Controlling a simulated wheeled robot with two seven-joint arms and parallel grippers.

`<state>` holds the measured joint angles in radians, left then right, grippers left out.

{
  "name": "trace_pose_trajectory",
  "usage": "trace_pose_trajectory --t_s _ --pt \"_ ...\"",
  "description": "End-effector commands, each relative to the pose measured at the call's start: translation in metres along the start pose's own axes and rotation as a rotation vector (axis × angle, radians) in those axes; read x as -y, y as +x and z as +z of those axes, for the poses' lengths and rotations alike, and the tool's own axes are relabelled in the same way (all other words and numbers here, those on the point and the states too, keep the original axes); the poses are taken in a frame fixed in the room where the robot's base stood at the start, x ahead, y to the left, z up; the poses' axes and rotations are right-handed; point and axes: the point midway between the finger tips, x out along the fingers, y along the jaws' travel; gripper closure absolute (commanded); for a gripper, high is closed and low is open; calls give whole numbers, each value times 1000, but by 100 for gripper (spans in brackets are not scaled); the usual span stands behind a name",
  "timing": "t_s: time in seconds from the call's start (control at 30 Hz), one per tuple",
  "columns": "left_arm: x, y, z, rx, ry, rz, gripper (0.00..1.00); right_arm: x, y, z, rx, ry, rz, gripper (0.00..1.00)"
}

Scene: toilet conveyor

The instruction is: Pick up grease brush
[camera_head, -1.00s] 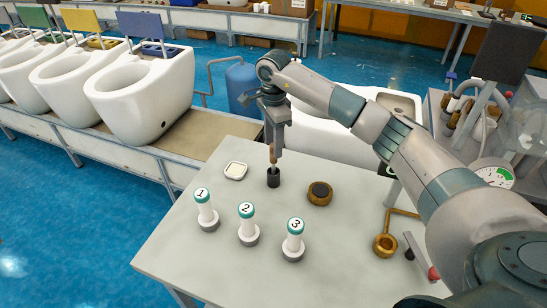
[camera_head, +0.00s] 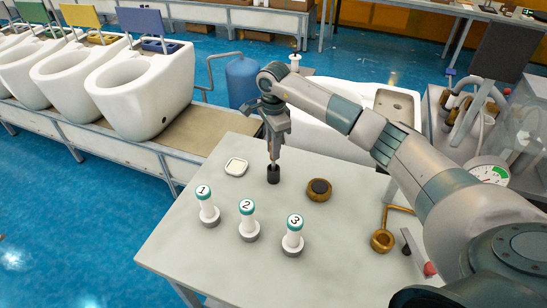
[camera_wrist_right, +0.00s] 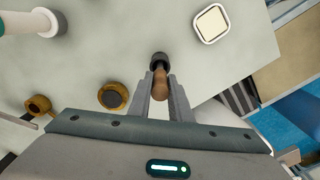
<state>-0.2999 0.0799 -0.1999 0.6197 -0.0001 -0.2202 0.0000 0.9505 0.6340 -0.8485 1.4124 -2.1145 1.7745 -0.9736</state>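The grease brush (camera_wrist_right: 159,88) has a brown wooden handle and stands upright in a small black cup (camera_head: 273,175) on the grey table. My right gripper (camera_head: 273,153) points down over the cup, its fingers hiding most of the handle in the head view. In the right wrist view, the right gripper's fingers (camera_wrist_right: 160,82) lie on both sides of the handle, very close to it. I cannot tell whether they press on it. The brush's lower end is hidden in the cup (camera_wrist_right: 159,59). My left gripper is not in view.
A white square dish (camera_head: 236,167) and a round brass part with a dark top (camera_head: 319,190) flank the cup. White-and-teal numbered pieces (camera_head: 248,222) stand in front. A brass ring tool (camera_head: 383,240) lies right. Toilets (camera_head: 145,90) line the conveyor behind left.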

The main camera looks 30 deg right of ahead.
Motion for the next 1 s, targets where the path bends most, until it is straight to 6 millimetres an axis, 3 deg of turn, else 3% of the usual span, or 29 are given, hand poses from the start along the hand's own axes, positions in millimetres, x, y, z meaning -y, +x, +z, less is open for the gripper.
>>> trace_pose_trajectory --t_s 0.47,1.0 --pt "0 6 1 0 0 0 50 1 -8 0 0 0 -3 100" --pt "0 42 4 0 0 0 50 1 -84 0 0 0 -3 100"
